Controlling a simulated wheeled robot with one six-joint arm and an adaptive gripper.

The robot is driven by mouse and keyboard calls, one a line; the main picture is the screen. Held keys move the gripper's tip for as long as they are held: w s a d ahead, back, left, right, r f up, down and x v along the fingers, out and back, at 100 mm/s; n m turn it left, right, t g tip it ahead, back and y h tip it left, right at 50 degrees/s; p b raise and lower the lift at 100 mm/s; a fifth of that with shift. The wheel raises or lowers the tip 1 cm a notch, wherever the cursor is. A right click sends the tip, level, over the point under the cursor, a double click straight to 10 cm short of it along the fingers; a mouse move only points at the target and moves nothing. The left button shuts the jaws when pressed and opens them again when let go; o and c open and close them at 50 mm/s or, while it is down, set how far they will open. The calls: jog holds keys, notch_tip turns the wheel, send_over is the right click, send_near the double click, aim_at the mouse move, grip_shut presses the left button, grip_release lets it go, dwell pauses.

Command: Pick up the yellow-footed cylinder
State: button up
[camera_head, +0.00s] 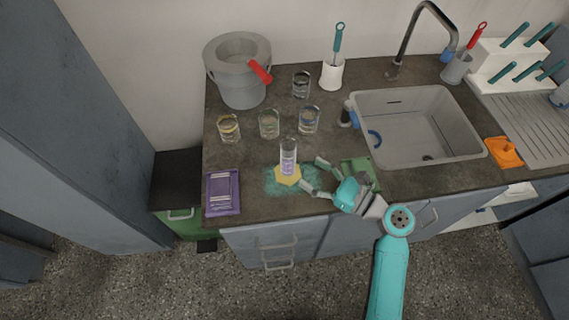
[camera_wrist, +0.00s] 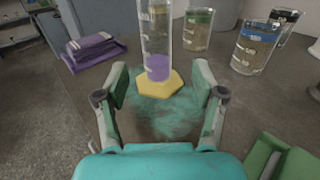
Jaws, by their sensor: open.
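The yellow-footed cylinder (camera_head: 288,160) stands upright near the front edge of the counter, on a teal patch. It is clear glass with purple content low inside and a yellow hexagonal foot (camera_head: 288,176). In the wrist view the cylinder (camera_wrist: 156,40) rises ahead of my gripper, and its top is cut off. My gripper (camera_head: 312,173) is open and empty, coming from the right in the head view. In the wrist view the fingers of my gripper (camera_wrist: 160,80) spread to either side of the yellow foot, with the cylinder just beyond or at the fingertips.
Several glass beakers, including one with green marks (camera_head: 269,124) and one with blue (camera_head: 308,121), stand behind the cylinder. A purple folded item (camera_head: 223,191) lies left. A green item (camera_head: 359,172) lies right, near the sink (camera_head: 470,143). A grey bucket (camera_head: 226,80) stands back left.

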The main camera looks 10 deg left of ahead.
aim_at(294, 164)
jog(key=shift+s+x, duration=0.2)
jog(key=shift+x, duration=3.8)
jog(key=shift+a+r, duration=0.1)
grip_shut()
jog(key=shift+r, duration=0.1)
